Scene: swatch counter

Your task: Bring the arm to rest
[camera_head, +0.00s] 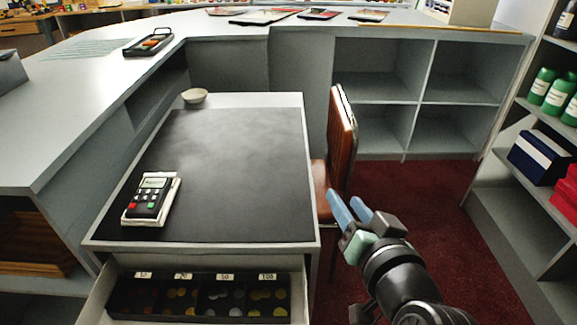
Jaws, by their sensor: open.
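My gripper (350,209) is at the lower right, beside the right edge of the desk and in front of the brown chair. Its two blue fingers stand apart with nothing between them. My dark arm runs from it down to the bottom edge of the picture.
A desk with a dark top (225,165) holds a card terminal (150,199) and a small bowl (194,96). Its open drawer holds a coin tray (198,297). A brown chair (341,135) stands close to my fingers. Shelves (520,215) line the right; red carpet (428,198) lies clear between.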

